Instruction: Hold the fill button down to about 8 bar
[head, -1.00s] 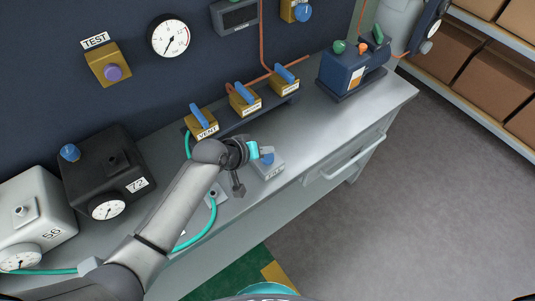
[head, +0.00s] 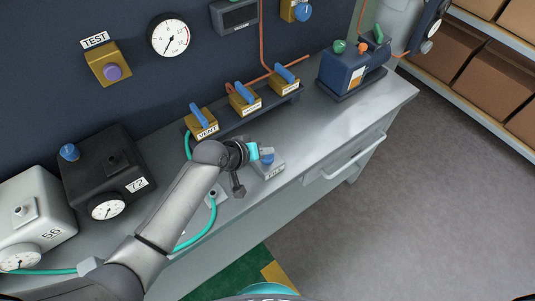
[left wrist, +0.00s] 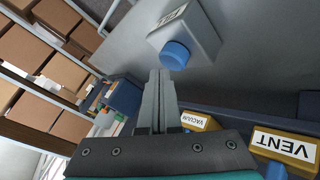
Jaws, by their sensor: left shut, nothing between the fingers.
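The fill button is a blue cap (head: 267,157) on a small grey box (head: 271,170) at the bench's front edge. In the left wrist view the blue cap (left wrist: 175,55) is just beyond the fingertips, on its grey box (left wrist: 196,32). My right gripper is not in view.
Yellow valves with blue levers, one marked VENT (head: 204,127), stand behind the gripper. A black box marked 72 (head: 112,175) and a white box marked 56 (head: 35,215) stand left. A yellow TEST box (head: 107,66) is on the wall. The bench right of the button is clear.

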